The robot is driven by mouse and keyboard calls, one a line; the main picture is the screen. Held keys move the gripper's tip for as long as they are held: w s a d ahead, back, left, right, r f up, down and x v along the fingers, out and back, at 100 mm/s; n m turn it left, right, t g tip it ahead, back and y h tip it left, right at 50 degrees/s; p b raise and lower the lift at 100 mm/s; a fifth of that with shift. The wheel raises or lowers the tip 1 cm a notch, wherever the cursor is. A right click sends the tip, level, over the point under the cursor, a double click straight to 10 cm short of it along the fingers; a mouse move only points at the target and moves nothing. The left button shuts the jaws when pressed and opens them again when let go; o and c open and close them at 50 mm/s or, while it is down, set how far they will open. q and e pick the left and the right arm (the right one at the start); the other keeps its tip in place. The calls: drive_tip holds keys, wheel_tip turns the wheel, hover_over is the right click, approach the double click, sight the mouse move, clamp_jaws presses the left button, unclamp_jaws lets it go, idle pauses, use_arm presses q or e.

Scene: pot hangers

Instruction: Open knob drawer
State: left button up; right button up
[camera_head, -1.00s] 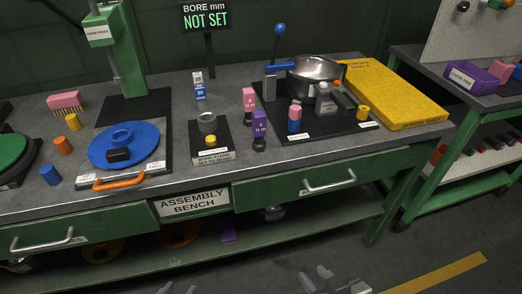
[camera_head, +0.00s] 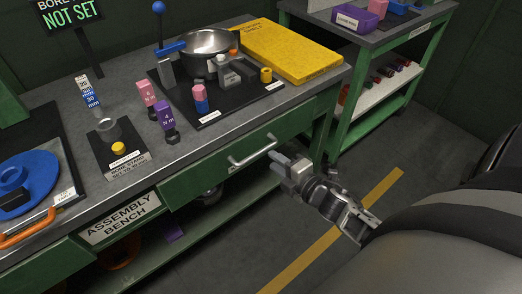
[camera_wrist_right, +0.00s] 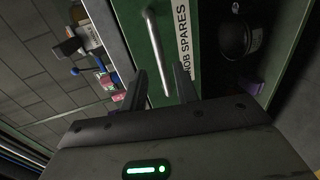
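The green drawer (camera_head: 215,165) in the right part of the bench front is closed, with a silver bar handle (camera_head: 252,151). In the right wrist view, its label (camera_wrist_right: 183,42) reads "NOB SPARES", its first letter cut off. My right gripper (camera_head: 275,156) is by the right end of the handle. In the right wrist view the two dark fingers (camera_wrist_right: 160,90) are apart, and the end of the handle (camera_wrist_right: 157,50) shows between them; I cannot tell whether they touch it. My left gripper is not in view.
A second bench (camera_head: 385,40) stands at the right. The floor in front, with a yellow stripe (camera_head: 330,235), is clear.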

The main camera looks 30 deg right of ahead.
sight(261, 150)
drive_tip(key=x, duration=0.7)
drive_tip(key=shift+w+a, duration=0.1)
clamp_jaws()
